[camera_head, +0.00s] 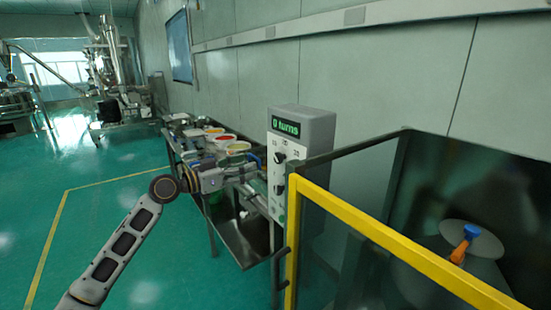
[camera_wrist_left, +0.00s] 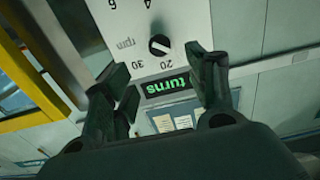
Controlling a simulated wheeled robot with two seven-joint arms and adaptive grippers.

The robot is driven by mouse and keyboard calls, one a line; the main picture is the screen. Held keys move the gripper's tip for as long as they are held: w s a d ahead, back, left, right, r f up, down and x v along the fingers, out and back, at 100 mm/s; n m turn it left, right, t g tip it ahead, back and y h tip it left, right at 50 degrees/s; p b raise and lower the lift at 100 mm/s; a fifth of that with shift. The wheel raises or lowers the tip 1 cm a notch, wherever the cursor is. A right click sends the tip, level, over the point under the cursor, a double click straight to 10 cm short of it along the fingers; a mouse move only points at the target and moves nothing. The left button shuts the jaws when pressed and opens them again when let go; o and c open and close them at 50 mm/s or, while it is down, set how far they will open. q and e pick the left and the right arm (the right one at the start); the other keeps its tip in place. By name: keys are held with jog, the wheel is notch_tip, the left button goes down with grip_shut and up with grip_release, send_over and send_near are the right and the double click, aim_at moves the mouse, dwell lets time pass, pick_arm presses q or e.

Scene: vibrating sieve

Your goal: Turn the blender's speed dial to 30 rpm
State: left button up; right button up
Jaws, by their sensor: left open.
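The control box (camera_head: 300,128) is a grey upright unit with a green display (camera_head: 285,126) that reads "0 turns". Its white front panel has dark round knobs. In the left wrist view the panel shows rotated, with the black speed dial (camera_wrist_left: 159,45) beside the printed 20, 30 and rpm. I cannot tell exactly which mark the dial points to. My left gripper (camera_head: 258,181) is in front of the panel. In the wrist view its open fingers (camera_wrist_left: 162,72) stand either side of the display, with the dial just beyond the gap, and nothing is between them. My right gripper is not in view.
A yellow-framed guard (camera_head: 390,243) stands close on the right, with a dark enclosure and a blue-and-orange part (camera_head: 465,243) behind it. A metal table (camera_head: 243,240) with several coloured bowls is behind my left arm. The green floor at left is clear.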

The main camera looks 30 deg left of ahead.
aim_at(276, 158)
pick_arm(q)
jog(key=shift+p+x, duration=1.5)
jog(key=shift+x, duration=3.1)
jog(key=shift+p+x, duration=0.35)
jog(key=shift+x, duration=0.65)
jog(key=shift+w+d, duration=0.15)
jog(key=shift+w, duration=0.25)
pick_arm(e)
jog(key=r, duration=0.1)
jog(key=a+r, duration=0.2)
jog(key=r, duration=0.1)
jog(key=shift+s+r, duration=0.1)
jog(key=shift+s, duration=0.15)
pick_arm(q)
jog(key=c, duration=1)
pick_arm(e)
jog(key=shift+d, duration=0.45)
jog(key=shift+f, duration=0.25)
